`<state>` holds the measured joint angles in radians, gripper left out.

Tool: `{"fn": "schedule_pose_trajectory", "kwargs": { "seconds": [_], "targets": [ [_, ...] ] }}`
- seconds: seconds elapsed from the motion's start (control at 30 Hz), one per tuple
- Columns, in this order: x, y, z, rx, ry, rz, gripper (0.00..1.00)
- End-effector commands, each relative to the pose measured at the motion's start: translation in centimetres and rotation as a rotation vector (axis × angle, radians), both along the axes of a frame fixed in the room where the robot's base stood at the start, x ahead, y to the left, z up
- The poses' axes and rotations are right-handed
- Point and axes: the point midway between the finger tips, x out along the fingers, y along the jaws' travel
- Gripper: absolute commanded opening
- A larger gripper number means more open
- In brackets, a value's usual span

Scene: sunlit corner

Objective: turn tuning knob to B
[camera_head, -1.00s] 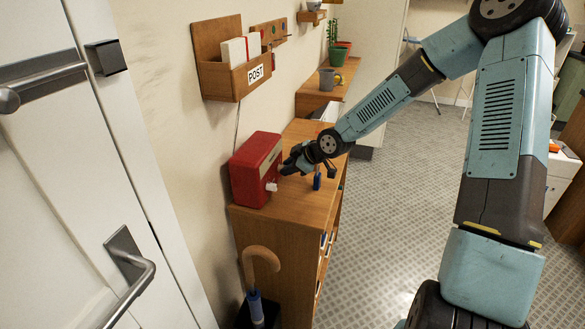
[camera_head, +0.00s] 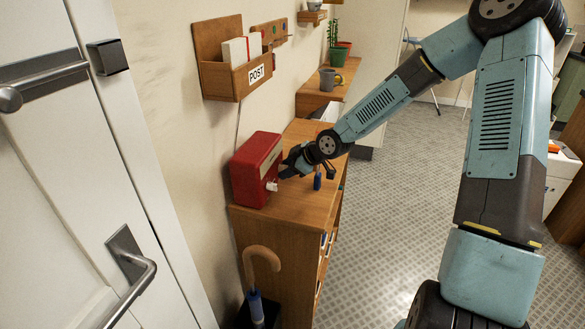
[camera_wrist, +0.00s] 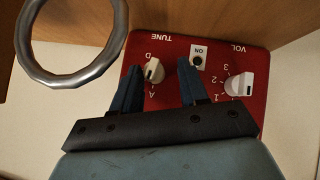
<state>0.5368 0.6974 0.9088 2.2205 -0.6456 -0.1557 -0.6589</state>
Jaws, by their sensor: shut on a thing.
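The red radio (camera_head: 256,168) stands on the wooden cabinet against the wall; its front fills much of the wrist view (camera_wrist: 222,52). There the white tuning knob (camera_wrist: 154,70) sits under the upside-down word TUNE. The letters D and A show beside it; B is not visible, and my left finger covers part of the dial. The knob's dark pointer line is small and its setting is hard to read. My gripper (camera_wrist: 161,82) has one blue finger on each side of this knob and is shut on it. In the head view my gripper (camera_head: 285,171) is at the radio's front.
The white volume knob (camera_wrist: 240,86) and ON switch (camera_wrist: 198,57) are right of the tuning knob in the wrist view. A grey ring (camera_wrist: 72,84) shows at left. A blue object (camera_head: 317,181) stands on the cabinet top (camera_head: 292,204) near my gripper. A POST rack (camera_head: 232,78) hangs above.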

Motion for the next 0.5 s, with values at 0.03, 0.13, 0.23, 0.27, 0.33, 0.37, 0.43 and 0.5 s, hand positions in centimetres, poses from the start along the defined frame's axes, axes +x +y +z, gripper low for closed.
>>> {"fn": "schedule_pose_trajectory", "kwargs": {
  "seconds": [0.03, 0.13, 0.23, 0.27, 0.33, 0.37, 0.43, 0.5],
  "targets": [
    [-0.19, 0.23, -0.01, 0.001, 0.001, 0.005, 0.38],
    [-0.06, 0.09, 0.0, 0.001, 0.0, 0.002, 0.47],
    [0.07, -0.05, 0.03, 0.001, -0.002, -0.001, 0.51],
    [0.11, -0.08, 0.03, 0.0, -0.002, -0.003, 0.51],
    [0.17, -0.15, 0.05, 0.001, -0.002, -0.004, 0.51],
    [0.19, -0.18, 0.05, 0.001, -0.002, -0.005, 0.51],
    [0.23, -0.25, 0.08, 0.001, -0.003, -0.005, 0.51],
    [0.19, -0.4, 0.18, 0.0, -0.003, -0.007, 0.51]
  ]
}}
